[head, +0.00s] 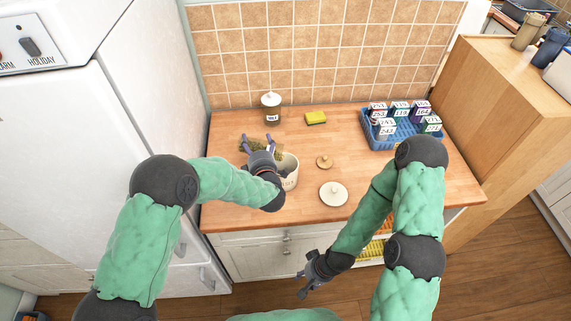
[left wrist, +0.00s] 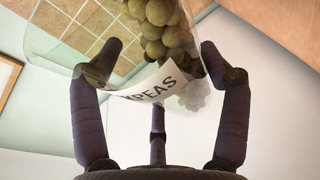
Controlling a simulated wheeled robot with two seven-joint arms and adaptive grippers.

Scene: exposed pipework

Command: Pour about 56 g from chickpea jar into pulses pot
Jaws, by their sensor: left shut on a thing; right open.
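My left gripper (head: 258,143) is shut on the glass chickpea jar (head: 246,147), held above the counter. In the left wrist view, the chickpea jar (left wrist: 135,62) sits between both fingers (left wrist: 160,72), its label ending in "KPEAS". Round chickpeas are gathered toward one side, and the jar looks tilted. The cream pulses pot (head: 291,182) stands open just right of the jar, partly hidden by my left gripper and wrist. Its contents and any falling chickpeas cannot be made out. My right gripper (head: 309,284) is open and empty, low in front of the counter.
A wooden lid (head: 324,161) and a cream lid (head: 333,194) lie right of the pot. A lidded jar (head: 271,108) and a yellow-green sponge (head: 316,118) stand near the tiled wall. A blue crate (head: 381,143) with several numbered boxes is at the right. The right front counter is clear.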

